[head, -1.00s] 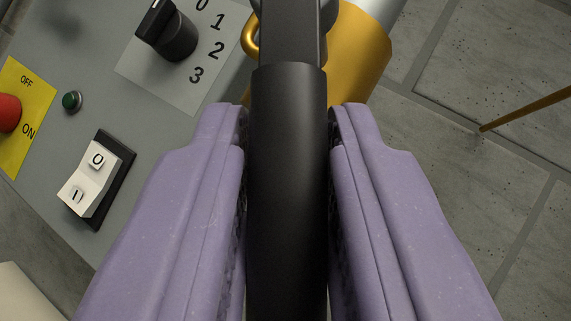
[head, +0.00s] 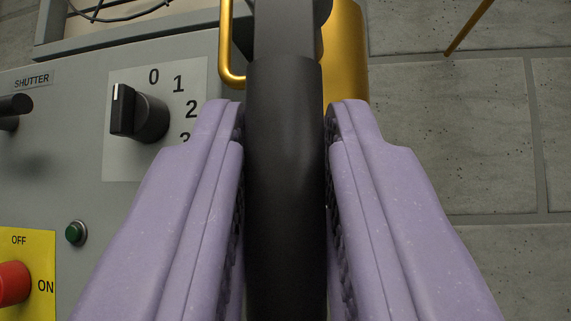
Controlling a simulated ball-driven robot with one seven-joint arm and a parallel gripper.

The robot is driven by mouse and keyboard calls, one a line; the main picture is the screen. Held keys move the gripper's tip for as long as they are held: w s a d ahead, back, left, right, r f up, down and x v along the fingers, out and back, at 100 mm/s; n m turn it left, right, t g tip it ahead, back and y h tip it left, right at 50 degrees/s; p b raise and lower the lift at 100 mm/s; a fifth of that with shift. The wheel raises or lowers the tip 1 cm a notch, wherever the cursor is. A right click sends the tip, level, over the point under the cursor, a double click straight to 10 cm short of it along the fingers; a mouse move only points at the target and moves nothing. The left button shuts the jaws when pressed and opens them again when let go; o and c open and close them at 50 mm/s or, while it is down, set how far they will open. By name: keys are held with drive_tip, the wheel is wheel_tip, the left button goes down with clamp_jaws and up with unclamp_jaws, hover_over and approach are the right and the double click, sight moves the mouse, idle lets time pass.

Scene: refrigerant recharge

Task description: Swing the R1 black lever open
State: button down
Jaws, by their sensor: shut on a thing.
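The black lever (head: 285,170) runs up the middle of the head view, with a dark grip and a grey-black shank above it. My gripper (head: 285,125) has its two purple fingers on either side of the lever's grip and is shut on it. Gold metal parts (head: 345,60) show behind the lever's upper end. The lever's pivot and lower end are hidden or out of view.
A grey panel (head: 60,140) on the left carries a black rotary knob (head: 140,113), a green button (head: 75,233), a red switch (head: 12,284) on a yellow plate and a SHUTTER label (head: 31,79). A thin gold rod (head: 468,28) stands at the upper right. Grey tiles (head: 480,140) lie behind.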

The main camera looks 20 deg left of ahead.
drive_tip(key=shift+r, duration=0.1)
drive_tip(key=c, duration=1.1)
unclamp_jaws()
drive_tip(key=shift+o, duration=0.2)
drive_tip(key=shift+s, duration=0.1)
drive_tip(key=b+v, duration=0.1)
drive_tip(key=v, duration=0.6)
drive_tip(key=shift+s+f, duration=0.2)
drive_tip(key=shift+f, duration=0.15)
drive_tip(key=shift+d, duration=0.1)
